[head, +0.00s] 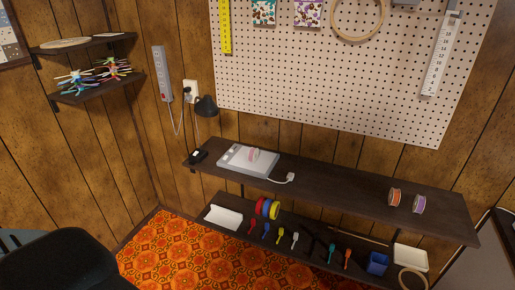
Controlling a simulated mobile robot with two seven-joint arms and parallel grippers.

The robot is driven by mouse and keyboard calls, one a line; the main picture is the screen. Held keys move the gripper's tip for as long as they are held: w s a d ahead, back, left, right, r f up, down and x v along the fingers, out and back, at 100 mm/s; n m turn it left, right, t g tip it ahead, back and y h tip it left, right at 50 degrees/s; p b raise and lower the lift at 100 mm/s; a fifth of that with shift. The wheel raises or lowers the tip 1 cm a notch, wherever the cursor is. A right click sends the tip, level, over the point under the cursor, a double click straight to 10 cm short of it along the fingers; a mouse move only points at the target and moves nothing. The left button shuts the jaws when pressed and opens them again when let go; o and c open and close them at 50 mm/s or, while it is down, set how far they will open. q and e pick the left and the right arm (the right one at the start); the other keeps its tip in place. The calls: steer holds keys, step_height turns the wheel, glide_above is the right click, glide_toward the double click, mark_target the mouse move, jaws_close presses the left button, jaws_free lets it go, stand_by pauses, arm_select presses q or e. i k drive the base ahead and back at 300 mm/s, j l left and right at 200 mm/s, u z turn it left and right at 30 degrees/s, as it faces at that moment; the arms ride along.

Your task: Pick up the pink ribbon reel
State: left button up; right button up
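A small reel with a pink band (253,154) stands on edge on top of a flat white device (238,164), at the left part of the upper dark shelf. Two other small reels stand on the same shelf at the right: an orange-red one (394,197) and a purple-pink one (419,204). Neither of my grippers shows in the head view.
The upper shelf (335,185) is clear between the device and the right reels. A white plug (290,177) and cable lie by the device. The lower shelf holds spools, tools and bins. A dark chair (60,262) is at lower left.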

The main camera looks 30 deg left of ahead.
mark_target(253, 153)
steer(key=i+j+z, duration=0.1)
steer(key=j, duration=0.2)
steer(key=i+j+z, duration=0.2)
steer(key=j, duration=0.4)
steer(key=i+j+z, duration=0.15)
steer(key=j, duration=0.3)
steer(key=j+z, duration=0.1)
steer(key=j, duration=0.35)
steer(key=k+j+z, duration=0.15)
steer(key=j, duration=0.3)
steer(key=j+z, duration=0.1)
steer(key=j, duration=0.35)
steer(key=k+j, duration=0.25)
steer(key=k+j+z, duration=0.1)
steer(key=j, duration=0.35)
steer(key=k, duration=0.1)
